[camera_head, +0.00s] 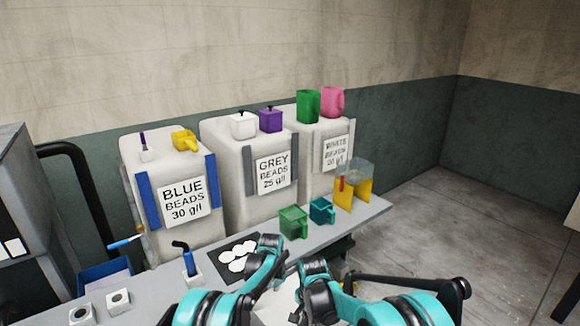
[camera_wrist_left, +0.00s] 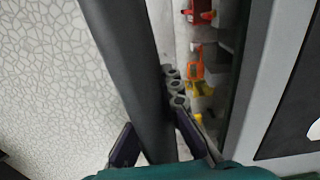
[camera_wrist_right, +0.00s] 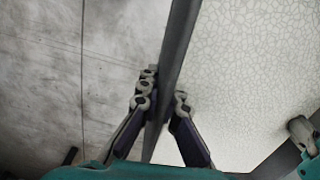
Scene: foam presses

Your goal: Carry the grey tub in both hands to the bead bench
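The grey tub (camera_wrist_left: 135,70) is filled with a pale, cell-patterned mass. In the head view only a pale patch of it shows low between my grippers. My left gripper (camera_head: 270,262) has its fingers on either side of one tub wall, seemingly shut on it; one fingertip is hidden. My right gripper (camera_head: 315,284) straddles another wall, which shows as a thin dark edge (camera_wrist_right: 176,60) between its fingers in the right wrist view, and looks shut on it. The bead bench (camera_head: 345,222) stands ahead, with white containers labelled blue (camera_head: 180,195), grey (camera_head: 262,170) and white beads (camera_head: 325,150).
A grey cabinet (camera_head: 25,200) stands far left. Floor at right is open.

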